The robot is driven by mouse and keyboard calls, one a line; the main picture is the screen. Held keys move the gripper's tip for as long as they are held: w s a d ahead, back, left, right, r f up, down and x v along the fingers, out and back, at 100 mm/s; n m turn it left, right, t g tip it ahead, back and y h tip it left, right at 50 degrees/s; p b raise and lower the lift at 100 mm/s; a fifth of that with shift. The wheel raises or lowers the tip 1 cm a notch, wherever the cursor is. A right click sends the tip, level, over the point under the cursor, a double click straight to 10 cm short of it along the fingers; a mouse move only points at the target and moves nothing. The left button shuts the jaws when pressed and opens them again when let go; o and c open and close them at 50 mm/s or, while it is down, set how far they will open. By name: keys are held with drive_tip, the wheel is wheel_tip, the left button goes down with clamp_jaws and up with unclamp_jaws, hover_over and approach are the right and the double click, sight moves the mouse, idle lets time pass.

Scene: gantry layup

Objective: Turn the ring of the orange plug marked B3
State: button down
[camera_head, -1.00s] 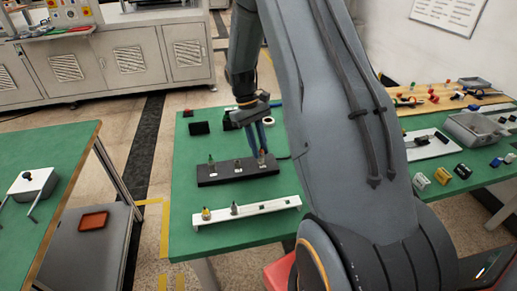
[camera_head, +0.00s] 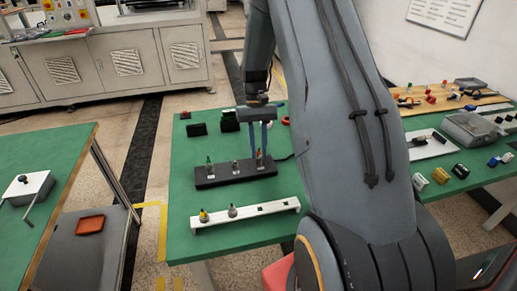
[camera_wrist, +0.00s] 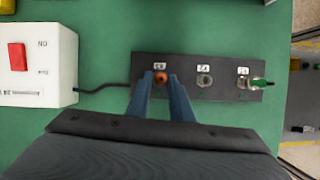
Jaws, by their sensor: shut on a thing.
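The orange plug (camera_wrist: 160,77) stands in the socket at one end of the black strip (camera_wrist: 183,64), with a small white label beside it too small to read surely. My gripper (camera_wrist: 162,84) is shut on the plug, one blue finger on each side. In the head view my gripper (camera_head: 261,153) points down at the right end of the black strip (camera_head: 228,178). The ring itself is mostly hidden between the fingers. A grey connector (camera_wrist: 204,80) sits in the middle position and a green plug (camera_wrist: 258,83) at the other end.
A white rail (camera_head: 262,209) with a yellow-based plug (camera_head: 203,215) and a grey one (camera_head: 232,211) lies in front. A white box with a red switch (camera_wrist: 17,57) stands beside the strip, with a black cable between them. Small black blocks (camera_head: 197,130) stand behind.

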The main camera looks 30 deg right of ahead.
idle(0.3)
drive_tip(key=c, duration=1.5)
unclamp_jaws()
drive_tip(key=shift+c, duration=0.2)
drive_tip(key=b+v, duration=0.2)
drive_tip(key=v, duration=0.6)
drive_tip(key=s+a+n+t+h, duration=0.1)
drive_tip(key=s+a+n+t, duration=0.3)
drive_tip(key=s+a, duration=1.2)
drive_tip(key=s+t, duration=0.1)
drive_tip(key=s, duration=0.1)
drive_tip(key=shift+s+a+r+h, duration=0.25)
drive_tip(key=shift+s+a+h, duration=0.05)
drive_tip(key=shift+s+a, duration=0.1)
